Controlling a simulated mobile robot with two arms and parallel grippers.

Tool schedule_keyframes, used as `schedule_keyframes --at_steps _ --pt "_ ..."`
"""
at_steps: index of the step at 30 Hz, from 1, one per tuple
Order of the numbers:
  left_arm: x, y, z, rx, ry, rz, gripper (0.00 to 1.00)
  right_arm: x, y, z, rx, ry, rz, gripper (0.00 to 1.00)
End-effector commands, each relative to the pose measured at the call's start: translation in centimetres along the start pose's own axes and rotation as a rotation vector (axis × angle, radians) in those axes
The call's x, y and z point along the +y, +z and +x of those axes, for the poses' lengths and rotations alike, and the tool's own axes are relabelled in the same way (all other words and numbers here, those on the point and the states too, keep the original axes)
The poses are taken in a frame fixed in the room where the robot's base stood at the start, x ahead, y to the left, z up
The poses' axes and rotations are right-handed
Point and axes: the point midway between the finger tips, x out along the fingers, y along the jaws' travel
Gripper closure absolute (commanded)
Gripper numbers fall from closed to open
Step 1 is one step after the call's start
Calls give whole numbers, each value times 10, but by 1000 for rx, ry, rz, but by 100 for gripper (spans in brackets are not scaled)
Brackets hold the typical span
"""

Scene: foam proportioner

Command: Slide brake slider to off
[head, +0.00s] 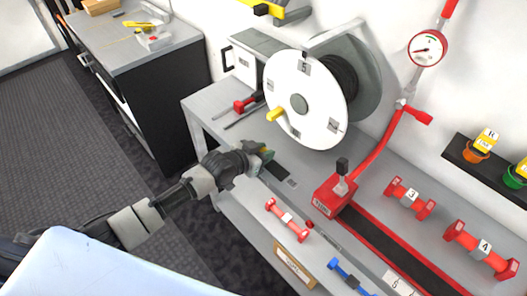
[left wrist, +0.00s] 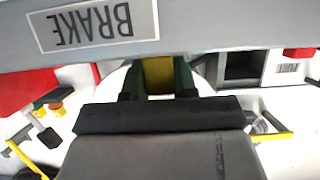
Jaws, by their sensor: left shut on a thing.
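My left gripper (head: 264,153) reaches in from the left to the front part of the grey bench, in front of the white reel. In the left wrist view its dark green fingers (left wrist: 159,80) are shut on a yellow block, the brake slider (left wrist: 158,74). A dark slot lies beside the gripper, with a small label (head: 291,183) at its right end. In the left wrist view a white plate reading BRAKE (left wrist: 92,25) appears upside down, close to the fingers. The gripper mostly hides the slider in the head view. My right gripper is not in view.
The white reel (head: 322,115) with a yellow handle (head: 276,114) stands just behind the gripper. A red lever (head: 244,104) is to its left. A red valve block (head: 335,195) with a pipe and gauge (head: 427,47) stands to the right. Red and blue dumbbell-shaped parts lie in front.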

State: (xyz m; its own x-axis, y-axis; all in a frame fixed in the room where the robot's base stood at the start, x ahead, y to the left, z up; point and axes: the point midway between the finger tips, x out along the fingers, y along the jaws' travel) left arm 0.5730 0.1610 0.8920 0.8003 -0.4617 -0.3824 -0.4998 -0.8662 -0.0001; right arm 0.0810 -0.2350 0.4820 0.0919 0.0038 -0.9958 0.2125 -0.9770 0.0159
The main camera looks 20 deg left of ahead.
Motion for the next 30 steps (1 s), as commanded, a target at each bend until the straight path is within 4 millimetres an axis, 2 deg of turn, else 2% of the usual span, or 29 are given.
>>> schedule_keyframes --at_steps 6,10,13,21,22,26,27,30 --pt "37 -5 -2 -1 5 -6 100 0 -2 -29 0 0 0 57" --pt "58 -3 -1 -2 3 -5 100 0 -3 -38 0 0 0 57" --pt "64 -1 -1 -2 1 -2 100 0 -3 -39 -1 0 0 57" --pt "66 1 0 -1 4 -2 100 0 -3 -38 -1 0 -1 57" --pt "66 1 0 -1 4 -2 69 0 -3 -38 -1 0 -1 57" --pt "66 1 0 -1 4 -2 50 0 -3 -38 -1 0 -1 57" --pt "65 1 0 -1 3 -2 47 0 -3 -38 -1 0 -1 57" --pt "65 0 0 -1 2 -1 47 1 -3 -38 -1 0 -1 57"
